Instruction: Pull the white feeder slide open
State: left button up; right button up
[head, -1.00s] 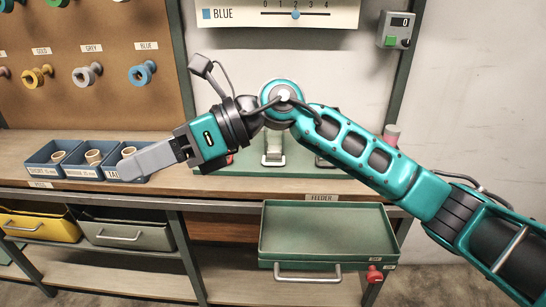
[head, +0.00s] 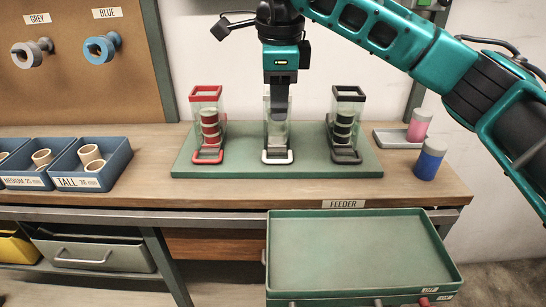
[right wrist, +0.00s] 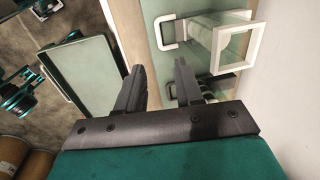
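The white feeder is the middle of three clear tubes on the green base (head: 375,168). Its white slide (head: 277,157) shows as a loop at the tube's foot, lying on the base. The slide (right wrist: 166,33) and the square white top rim (right wrist: 237,43) also show in the right wrist view. My right gripper (head: 278,112) points down in front of the white tube, above the slide and apart from it, hiding much of the tube. In the right wrist view the gripper (right wrist: 157,75) has its fingers apart with nothing between them. My left gripper is out of view.
The red feeder (head: 208,125) stands left and the black feeder (head: 345,125) right, both holding discs. A green tray (head: 360,250) juts out below the bench edge. Blue bins (head: 118,160) stand left.

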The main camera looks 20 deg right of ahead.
aim_at(277, 160)
jog(key=f, duration=0.3)
jog(key=w+f+b, duration=0.1)
jog(key=f, duration=0.3)
jog(key=f+b, duration=0.1)
jog(key=f, duration=0.3)
jog(key=shift+w+d+f, duration=0.15)
jog(key=shift+w+d, duration=0.05)
jog(key=shift+w, duration=0.15)
jog(key=shift+f, duration=0.4)
jog(key=shift+w+f, duration=0.1)
jog(key=shift+f, duration=0.15)
jog(key=c, duration=0.7)
grip_shut()
